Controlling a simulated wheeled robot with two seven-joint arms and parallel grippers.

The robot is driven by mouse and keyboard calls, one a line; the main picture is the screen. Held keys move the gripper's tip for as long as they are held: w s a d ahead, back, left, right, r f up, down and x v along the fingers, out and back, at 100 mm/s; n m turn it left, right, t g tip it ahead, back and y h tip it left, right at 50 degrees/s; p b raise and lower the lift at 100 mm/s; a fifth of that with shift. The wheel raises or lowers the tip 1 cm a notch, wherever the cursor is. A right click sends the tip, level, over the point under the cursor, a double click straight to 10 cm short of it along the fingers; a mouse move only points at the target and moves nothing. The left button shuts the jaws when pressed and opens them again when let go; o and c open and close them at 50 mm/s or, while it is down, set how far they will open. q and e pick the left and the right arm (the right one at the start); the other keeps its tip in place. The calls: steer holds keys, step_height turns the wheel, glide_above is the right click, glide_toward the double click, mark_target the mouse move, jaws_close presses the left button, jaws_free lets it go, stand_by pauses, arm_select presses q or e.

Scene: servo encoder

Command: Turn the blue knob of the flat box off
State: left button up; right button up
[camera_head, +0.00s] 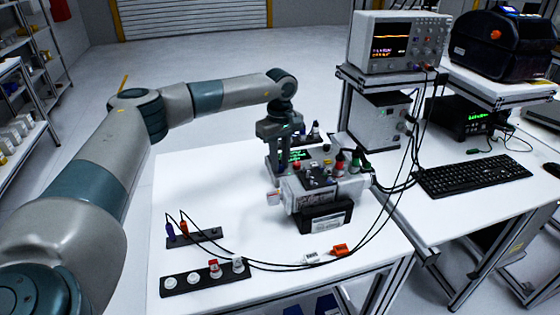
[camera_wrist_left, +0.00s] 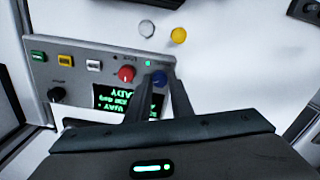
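The flat box (camera_wrist_left: 75,65) is a grey panel with a green-lettered display (camera_wrist_left: 115,98), a red knob (camera_wrist_left: 127,74), a black knob (camera_wrist_left: 56,94) and several small buttons. Its blue knob (camera_wrist_left: 158,78) is at the panel's right end in the left wrist view, beside a small green light. My left gripper (camera_wrist_left: 159,82) points at the panel with one finger on each side of the blue knob. I cannot tell whether the fingers touch it. In the head view my left gripper (camera_head: 278,155) hangs over the box's display (camera_head: 297,155) and hides the blue knob. My right gripper is not in view.
A grey device with red and green terminals (camera_head: 325,188) stands close in front of the box. Cables run from it across the white table (camera_head: 215,180). Socket strips (camera_head: 205,277) lie at the front left. An oscilloscope (camera_head: 397,42) and keyboard (camera_head: 473,174) are at the right.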

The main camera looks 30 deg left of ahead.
arm_select(q)
jaws_close()
